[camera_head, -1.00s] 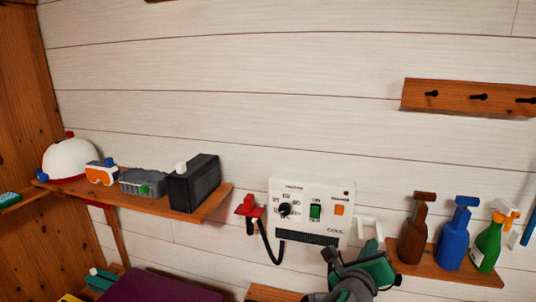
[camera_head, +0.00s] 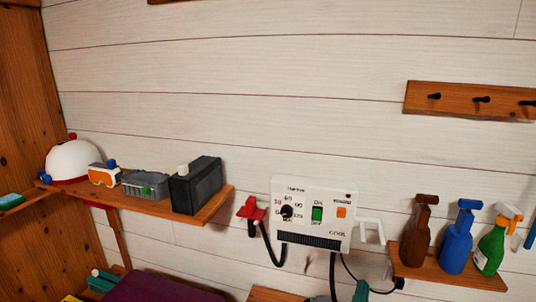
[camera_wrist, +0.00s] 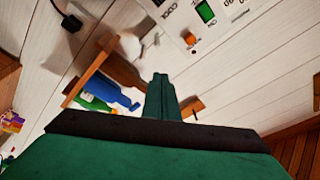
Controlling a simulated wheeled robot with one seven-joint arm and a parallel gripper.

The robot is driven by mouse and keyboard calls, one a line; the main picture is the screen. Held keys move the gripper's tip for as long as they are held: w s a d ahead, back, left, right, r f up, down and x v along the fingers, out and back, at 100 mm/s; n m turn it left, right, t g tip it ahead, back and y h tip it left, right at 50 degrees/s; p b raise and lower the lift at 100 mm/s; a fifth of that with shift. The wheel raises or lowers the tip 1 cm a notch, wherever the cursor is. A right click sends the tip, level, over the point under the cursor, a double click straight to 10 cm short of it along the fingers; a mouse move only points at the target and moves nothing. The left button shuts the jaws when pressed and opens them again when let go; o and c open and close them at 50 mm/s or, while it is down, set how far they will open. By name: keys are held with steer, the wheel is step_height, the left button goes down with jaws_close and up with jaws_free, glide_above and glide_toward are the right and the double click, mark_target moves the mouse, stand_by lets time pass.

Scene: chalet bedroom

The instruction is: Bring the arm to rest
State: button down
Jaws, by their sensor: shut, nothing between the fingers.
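My gripper (camera_wrist: 162,97) shows in the wrist view as green fingers closed together, with nothing between them. It points toward the white plank wall. In the head view only small teal parts of my arm (camera_head: 361,291) show at the bottom edge, below the white control panel (camera_head: 312,215). The fingers cannot be made out there. In the wrist view the panel (camera_wrist: 205,18) is at the top, and the fingers appear apart from it.
A left shelf (camera_head: 140,200) holds a helmet, goggles and boxes. A right shelf (camera_head: 450,277) holds brown, blue and green spray bottles. A red handset (camera_head: 251,209) hangs beside the panel. A black plug (camera_head: 398,283) is on a cord. A hook board (camera_head: 465,99) is above.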

steer(key=s+a+f+n+y, duration=0.3)
steer(key=s+a+f+n, duration=0.3)
steer(key=s+f, duration=0.25)
steer(key=s+a+f+n+y, duration=0.45)
steer(key=s+f+n, duration=0.2)
steer(key=f, duration=0.25)
steer(key=s+a+f+n+g, duration=0.1)
steer(key=s+a, duration=0.2)
steer(key=s, duration=0.4)
steer(key=s+a+f+n+g, duration=0.1)
steer(key=s+a+f, duration=0.1)
steer(key=s+a, duration=0.2)
steer(key=s+a+f+n+g+y, duration=0.1)
steer(key=s+a, duration=0.3)
steer(key=s, duration=0.6)
steer(key=shift+a+f, duration=0.2)
steer(key=shift+f, duration=0.5)
steer(key=shift+s, duration=0.1)
